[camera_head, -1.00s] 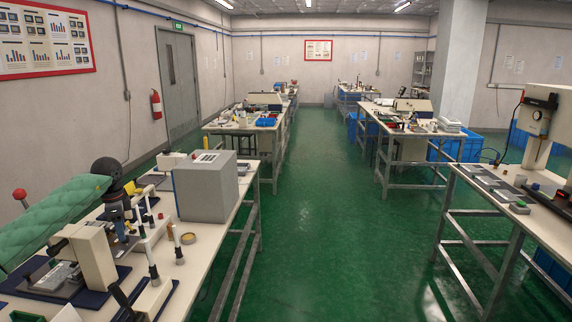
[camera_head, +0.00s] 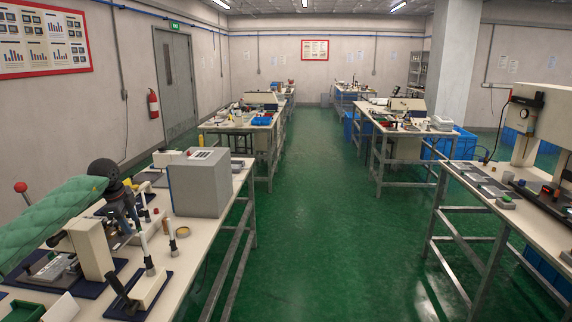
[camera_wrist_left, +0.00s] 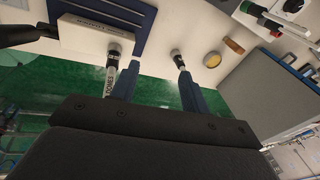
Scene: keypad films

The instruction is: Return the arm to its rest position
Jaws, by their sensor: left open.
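My left arm (camera_head: 50,222), in a green padded sleeve, comes in from the left over the near-left bench. Its dark wrist joint leads to my left gripper (camera_head: 130,220), which hangs above the bench among small fixtures. In the left wrist view the two blue fingers of the left gripper (camera_wrist_left: 157,85) are spread apart with nothing between them. A white-handled tool with dark lettering (camera_wrist_left: 112,75) shows beside one finger; I cannot tell whether they touch. My right gripper is not in view.
The near-left bench (camera_head: 190,248) carries a grey box (camera_head: 200,184), a beige fixture (camera_head: 92,248), a stand with upright rods (camera_head: 148,290) and a yellow roll (camera_head: 183,232). Another bench (camera_head: 470,190) stands at the right. The green aisle floor (camera_head: 310,230) between is clear.

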